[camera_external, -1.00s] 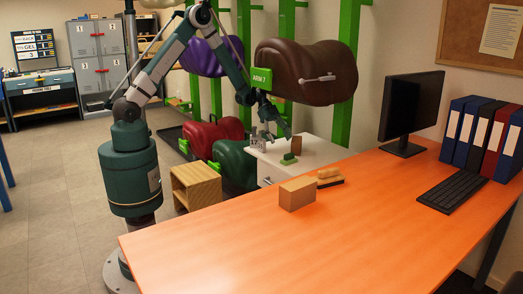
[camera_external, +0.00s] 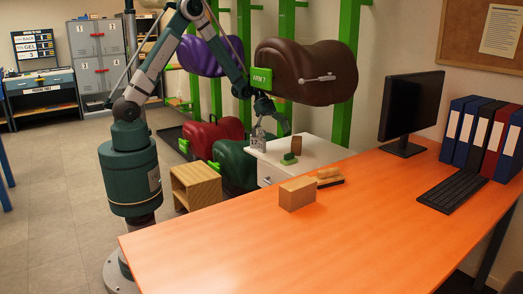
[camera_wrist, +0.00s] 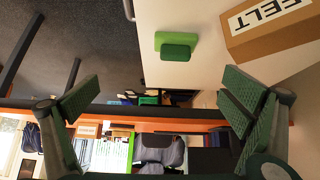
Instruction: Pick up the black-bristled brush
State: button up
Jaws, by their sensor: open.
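A wooden-topped brush (camera_external: 328,177) with a dark underside lies on the orange desk, behind a cardboard box. Its bristles are too small to make out clearly. I cannot pick it out in the wrist view. My gripper (camera_external: 271,128) hangs over the white cabinet, to the left of the brush and apart from it. In the wrist view my gripper (camera_wrist: 160,93) has its two green ridged fingers spread wide with nothing between them.
The white cabinet (camera_external: 318,150) carries a green block (camera_external: 289,159), also in the wrist view (camera_wrist: 175,47), and a brown box labelled FELT (camera_wrist: 275,30). The cardboard box (camera_external: 297,193) stands on the orange desk (camera_external: 330,245). A brown saddle (camera_external: 320,62) hangs beside my arm. The desk's front is clear.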

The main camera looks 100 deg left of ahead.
jog(key=s+d+r+n+g+y, duration=0.1)
jog(key=s+d+r+y, duration=0.1)
jog(key=s+d+r, duration=0.5)
jog(key=s+d+r+g+y, duration=0.1)
jog(key=s+d+r+g, duration=0.2)
jog(key=s, duration=0.6)
jog(key=w+d+r+n+t+y+p, duration=0.1)
jog(key=w+d+r+n, duration=0.15)
jog(key=d+r, duration=0.7)
jog(key=w+d+r+n+t+y+p, duration=0.1)
jog(key=w+d+r, duration=0.45)
jog(key=d, duration=0.75)
jog(key=m+g+p, duration=0.4)
jog(key=m+p, duration=0.2)
jog(key=m, duration=0.1)
send_over(328, 169)
jog(key=shift+y, duration=0.3)
jog(key=shift+s+f, duration=0.1)
jog(key=shift+f, duration=6.7)
jog(key=shift+f+b, duration=0.3)
jog(key=shift+f, duration=1)
